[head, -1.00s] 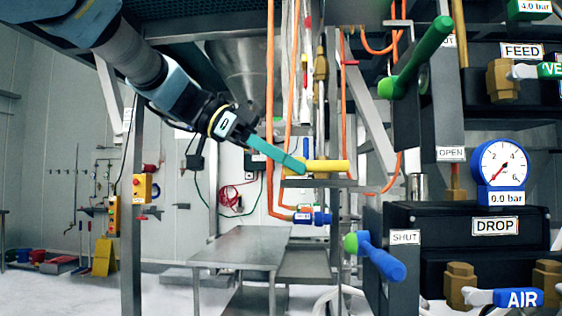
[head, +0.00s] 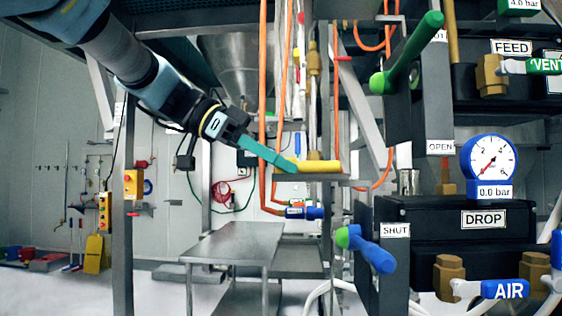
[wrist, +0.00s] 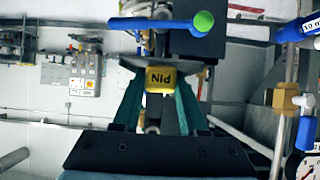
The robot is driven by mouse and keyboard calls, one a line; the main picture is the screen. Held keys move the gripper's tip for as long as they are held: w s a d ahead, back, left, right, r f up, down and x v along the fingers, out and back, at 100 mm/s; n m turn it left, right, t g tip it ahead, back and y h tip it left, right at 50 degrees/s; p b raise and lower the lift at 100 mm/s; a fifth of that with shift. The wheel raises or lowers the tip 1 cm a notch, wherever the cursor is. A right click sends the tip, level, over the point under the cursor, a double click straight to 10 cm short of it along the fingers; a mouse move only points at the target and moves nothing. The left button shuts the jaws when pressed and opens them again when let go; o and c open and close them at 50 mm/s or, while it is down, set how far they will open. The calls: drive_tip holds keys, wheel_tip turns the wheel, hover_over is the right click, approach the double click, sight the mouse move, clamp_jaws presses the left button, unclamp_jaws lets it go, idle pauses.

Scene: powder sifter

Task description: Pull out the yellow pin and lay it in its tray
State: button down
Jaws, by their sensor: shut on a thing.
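The yellow pin (head: 320,166) lies level as a short yellow bar in the middle of the head view, just above a narrow grey ledge (head: 312,178). Whether it rests on the ledge or is still held in a fitting I cannot tell. My gripper (head: 293,165) reaches it from the upper left, with its teal fingers at the pin's left end. In the wrist view the pin's yellow head (wrist: 160,78), marked PIN, sits between the tips of my gripper (wrist: 158,88), which is shut on it. I cannot identify the pin's tray for certain.
A blue handle with a green end (head: 365,249) stands right of the pin, below a green handle (head: 408,55). Orange hoses and thin pipes run upright close around the pin. A grey steel table (head: 235,243) stands lower left, its top bare.

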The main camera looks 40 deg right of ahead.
drive_tip(key=shift+f, duration=0.1)
drive_tip(key=shift+c, duration=1.8)
unclamp_jaws()
drive_tip(key=shift+w, duration=0.1)
drive_tip(key=b+v, duration=0.2)
drive_tip(key=v, duration=0.8)
drive_tip(key=shift+a+r, duration=0.2)
drive_tip(key=shift+r, duration=0.05)
drive_tip(key=shift+w, duration=0.15)
